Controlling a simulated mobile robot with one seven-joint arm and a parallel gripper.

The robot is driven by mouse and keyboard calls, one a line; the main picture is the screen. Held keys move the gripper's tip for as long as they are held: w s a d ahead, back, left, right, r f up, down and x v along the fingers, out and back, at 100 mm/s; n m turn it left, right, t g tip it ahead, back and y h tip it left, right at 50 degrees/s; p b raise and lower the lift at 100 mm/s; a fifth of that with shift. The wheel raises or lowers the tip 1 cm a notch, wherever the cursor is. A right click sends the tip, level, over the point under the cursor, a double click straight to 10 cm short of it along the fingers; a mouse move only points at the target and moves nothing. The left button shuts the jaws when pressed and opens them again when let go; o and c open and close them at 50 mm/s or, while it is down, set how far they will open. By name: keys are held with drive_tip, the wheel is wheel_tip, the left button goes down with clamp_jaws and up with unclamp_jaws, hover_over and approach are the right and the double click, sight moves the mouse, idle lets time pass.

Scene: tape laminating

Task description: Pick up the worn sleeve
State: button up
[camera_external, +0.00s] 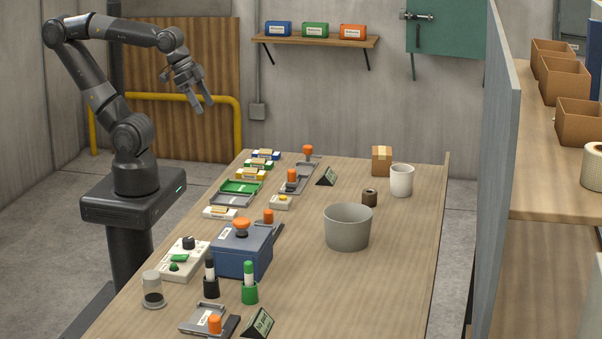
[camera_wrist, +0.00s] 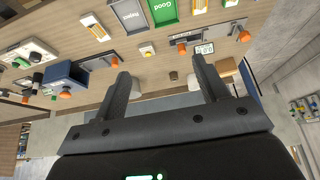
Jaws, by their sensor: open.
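A small brown cylinder with a dark opening on top, which looks like the worn sleeve (camera_external: 369,198), stands upright on the table between the grey bin (camera_external: 348,230) and the white cup (camera_external: 401,182). In the wrist view it shows as a small brown spot (camera_wrist: 173,75) between my fingers, well beyond them. My gripper (camera_external: 204,104) is open and empty, raised high in the air behind the far left end of the table. In the wrist view its two dark fingers (camera_wrist: 160,67) are spread wide. Nothing touches the sleeve.
The table (camera_external: 400,260) holds a blue box machine (camera_external: 240,252), a control panel (camera_external: 183,260), a green tray (camera_external: 241,187) and a small cardboard box (camera_external: 382,160) behind the sleeve. A grey partition (camera_external: 496,170) stands to the right. The table's right front is clear.

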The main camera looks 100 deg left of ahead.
drive_tip(key=m+g+h, duration=0.1)
drive_tip(key=m, duration=0.3)
hover_over(373, 205)
drive_tip(key=s+a, duration=0.3)
drive_tip(key=s, duration=0.2)
wheel_tip(373, 205, down, 14)
drive_tip(key=x, duration=1)
drive_tip(key=shift+s+d, duration=0.2)
drive_tip(key=shift+s, duration=0.05)
drive_tip(key=shift+c, duration=0.4)
drive_tip(key=c, duration=1)
